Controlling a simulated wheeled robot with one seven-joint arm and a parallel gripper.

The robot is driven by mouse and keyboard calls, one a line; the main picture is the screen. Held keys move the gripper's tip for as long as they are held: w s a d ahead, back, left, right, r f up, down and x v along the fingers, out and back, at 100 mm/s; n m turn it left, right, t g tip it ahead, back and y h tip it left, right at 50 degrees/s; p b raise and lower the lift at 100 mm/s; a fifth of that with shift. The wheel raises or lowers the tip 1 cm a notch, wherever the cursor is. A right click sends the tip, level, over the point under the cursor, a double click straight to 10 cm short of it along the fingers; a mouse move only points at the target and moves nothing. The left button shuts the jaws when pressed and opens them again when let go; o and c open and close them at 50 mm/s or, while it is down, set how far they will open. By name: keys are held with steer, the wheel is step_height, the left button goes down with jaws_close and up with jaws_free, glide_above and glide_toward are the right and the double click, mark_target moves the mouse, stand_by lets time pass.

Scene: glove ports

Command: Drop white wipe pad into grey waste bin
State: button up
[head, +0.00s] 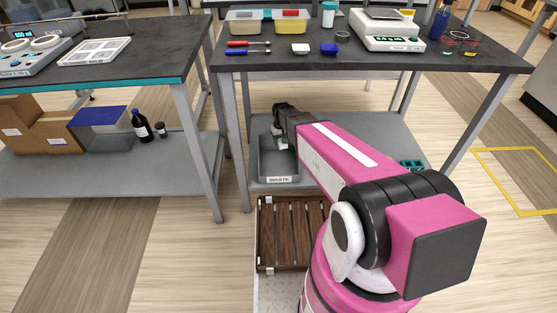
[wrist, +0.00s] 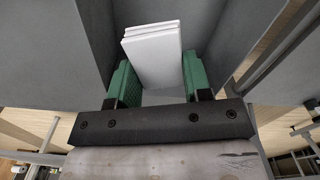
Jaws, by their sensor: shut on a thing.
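The white wipe pad (wrist: 152,52) looks like a small stack of thin white layers in the wrist view. My gripper (wrist: 158,82) is shut on it, with one green finger on each side. In the head view the grey waste bin (head: 280,180) stands on the lower shelf of the right table, with a label on its front. My arm reaches in under the tabletop to the bin, and the gripper's end is mostly hidden there. In the wrist view grey walls (wrist: 95,35) lie around and beyond the pad. I cannot tell how deep the pad is in the bin.
The dark tabletop (head: 380,62) lies close above my arm. It carries a divided tray (head: 267,22), a white scale (head: 388,32) and several small items. A table leg (head: 240,140) stands left of the bin. A wooden slatted crate (head: 290,232) is in front, below it.

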steer(key=shift+f, duration=1.5)
steer(key=o, duration=1)
steer(key=shift+c, duration=0.2)
step_height(320, 180, up, 11)
steer(key=shift+f, duration=0.1)
steer(key=shift+s, duration=0.1)
